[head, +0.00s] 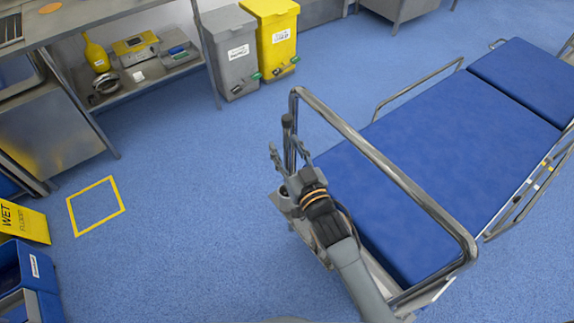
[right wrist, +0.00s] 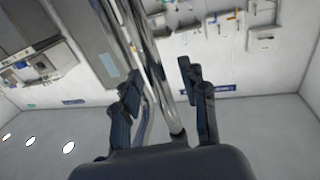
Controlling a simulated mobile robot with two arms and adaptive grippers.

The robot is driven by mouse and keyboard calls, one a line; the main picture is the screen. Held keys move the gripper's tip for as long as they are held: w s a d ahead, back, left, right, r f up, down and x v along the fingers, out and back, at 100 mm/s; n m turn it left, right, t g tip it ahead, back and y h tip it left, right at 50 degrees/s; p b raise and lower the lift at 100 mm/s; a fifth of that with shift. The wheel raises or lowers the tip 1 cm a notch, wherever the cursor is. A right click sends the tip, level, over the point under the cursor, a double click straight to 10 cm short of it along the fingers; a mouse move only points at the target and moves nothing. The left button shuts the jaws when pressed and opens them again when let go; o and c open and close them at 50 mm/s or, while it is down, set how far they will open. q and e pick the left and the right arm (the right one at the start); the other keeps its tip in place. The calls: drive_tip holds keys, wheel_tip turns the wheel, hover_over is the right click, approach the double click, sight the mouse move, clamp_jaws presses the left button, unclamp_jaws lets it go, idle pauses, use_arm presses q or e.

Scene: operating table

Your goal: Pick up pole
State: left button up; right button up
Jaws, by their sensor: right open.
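A thin metal pole with a dark top (head: 288,121) stands by the corner of the bed's end rail in the head view. My right gripper (head: 288,155) is open around this spot, its fingertips pointing up the picture. In the right wrist view my right gripper (right wrist: 160,82) shows its two fingers apart. Metal tubes (right wrist: 150,55) run between and beyond them, nearer the left finger. I cannot tell which tube is the pole or whether a finger touches it. The gripper hides the pole's lower part in the head view. My left gripper is not in view.
The bed's curved end rail (head: 385,165) passes close to my right arm. The blue mattress (head: 430,140) lies to the right. Grey (head: 232,52) and yellow bins (head: 277,38) stand at the back. The blue floor at left is open, with a wet-floor sign (head: 22,222) at its edge.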

clamp_jaws()
drive_tip(key=shift+r, duration=0.15)
